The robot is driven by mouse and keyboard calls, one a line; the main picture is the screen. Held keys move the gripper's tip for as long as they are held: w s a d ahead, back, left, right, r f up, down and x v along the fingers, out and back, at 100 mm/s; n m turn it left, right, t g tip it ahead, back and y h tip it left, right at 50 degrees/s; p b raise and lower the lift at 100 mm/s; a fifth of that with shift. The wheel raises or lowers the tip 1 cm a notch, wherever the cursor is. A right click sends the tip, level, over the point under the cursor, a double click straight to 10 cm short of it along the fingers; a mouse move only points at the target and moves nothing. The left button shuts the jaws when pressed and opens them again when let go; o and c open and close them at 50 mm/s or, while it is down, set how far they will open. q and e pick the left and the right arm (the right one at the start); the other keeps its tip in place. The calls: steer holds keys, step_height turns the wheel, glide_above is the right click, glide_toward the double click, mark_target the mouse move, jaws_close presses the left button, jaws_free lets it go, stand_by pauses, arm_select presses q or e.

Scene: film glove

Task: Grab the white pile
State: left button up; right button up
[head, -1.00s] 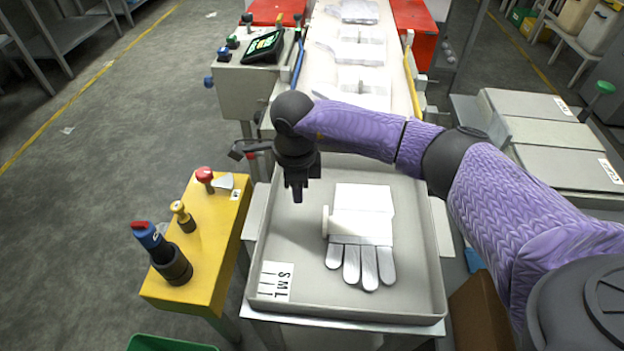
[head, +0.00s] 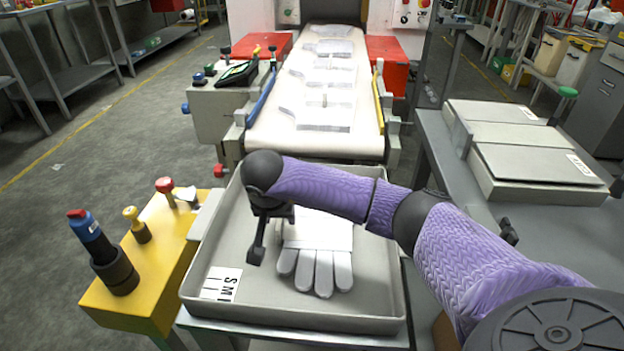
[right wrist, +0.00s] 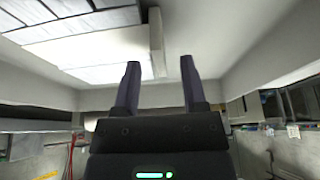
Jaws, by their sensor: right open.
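The white pile (head: 318,262) is a flat stack of white gloves lying in the grey tray (head: 290,322), fingers toward the near side and thumb to the left. My right arm covers its far part in the head view. My right gripper (head: 257,256) points down just left of the pile, inside the tray's outline. In the right wrist view the right gripper (right wrist: 160,75) is open with nothing between its fingers. The pile (right wrist: 75,30) shows at the upper left there, its thumb edge near the left fingertip. My left gripper is not in view.
A size card (head: 220,284) lies at the tray's near left corner. A yellow stand (head: 150,290) with several knobs is left of the tray. Behind is a conveyor (head: 310,140) with white gloves. Grey boxes (head: 525,150) sit on a bench at right.

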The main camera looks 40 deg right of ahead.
steer(key=shift+x, duration=1.2)
steer(key=shift+a+r, duration=0.1)
steer(key=shift+r, duration=0.15)
jaws_close()
